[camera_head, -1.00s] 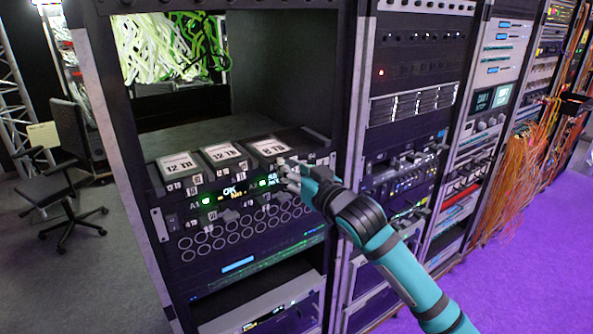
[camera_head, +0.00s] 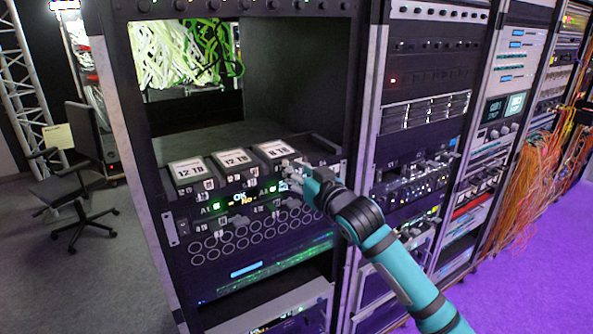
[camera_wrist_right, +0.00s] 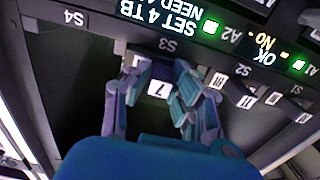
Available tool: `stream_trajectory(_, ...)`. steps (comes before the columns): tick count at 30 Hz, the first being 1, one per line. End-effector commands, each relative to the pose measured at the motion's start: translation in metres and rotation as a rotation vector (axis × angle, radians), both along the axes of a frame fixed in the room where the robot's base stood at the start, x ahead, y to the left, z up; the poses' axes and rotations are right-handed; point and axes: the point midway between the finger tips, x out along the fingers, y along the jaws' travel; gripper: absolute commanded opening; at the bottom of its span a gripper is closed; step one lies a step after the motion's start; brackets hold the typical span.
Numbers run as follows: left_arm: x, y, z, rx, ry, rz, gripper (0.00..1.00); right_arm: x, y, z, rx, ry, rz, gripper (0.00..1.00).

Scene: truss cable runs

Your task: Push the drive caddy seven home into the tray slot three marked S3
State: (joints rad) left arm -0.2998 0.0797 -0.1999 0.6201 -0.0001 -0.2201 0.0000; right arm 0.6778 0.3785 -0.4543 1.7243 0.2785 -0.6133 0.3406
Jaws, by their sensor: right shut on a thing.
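In the right wrist view, the drive caddy seven (camera_wrist_right: 159,90) shows its white "7" tag between my fingers, in front of the slot marked S3 (camera_wrist_right: 168,45). My right gripper (camera_wrist_right: 155,78) is shut on this caddy, one finger on each side. In the head view my right gripper (camera_head: 287,178) is at the right part of the tray front (camera_head: 262,238), and its hand hides the caddy. How deep the caddy sits in the slot cannot be told. My left gripper is in neither current view.
The S4 mark (camera_wrist_right: 73,17) is beside a dark opening; the S2 mark (camera_wrist_right: 243,70) is on the other side, by caddies with number tags. A lit display (camera_wrist_right: 165,15) reads "SET 4 TB". Three labelled drives (camera_head: 232,158) lie on top. A rack post (camera_head: 358,150) stands close right.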

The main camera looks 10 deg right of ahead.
Motion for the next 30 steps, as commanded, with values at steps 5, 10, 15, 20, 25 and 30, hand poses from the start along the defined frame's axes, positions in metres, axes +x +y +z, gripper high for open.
stream_trajectory(5,0.000,0.000,0.001,0.000,0.000,0.000,0.44,0.005,0.002,0.002,0.001,-0.004,0.001,0.00)
stream_trajectory(10,0.000,0.000,0.002,0.000,0.000,0.000,0.44,0.009,0.004,0.003,0.002,-0.005,0.001,0.00)
stream_trajectory(15,0.000,0.000,0.002,0.000,0.000,0.000,0.44,0.013,0.005,0.002,0.002,-0.005,0.001,0.27)
stream_trajectory(20,0.000,0.000,0.002,0.000,0.000,0.000,0.44,0.013,0.005,0.001,0.001,-0.003,0.001,0.48)
stream_trajectory(25,0.000,0.000,0.002,0.000,0.000,0.000,0.44,0.012,0.005,0.001,0.001,-0.002,0.000,0.49)
stream_trajectory(30,-0.001,0.002,0.001,0.001,0.002,0.000,0.44,0.009,0.003,-0.001,-0.001,0.003,0.000,0.49)
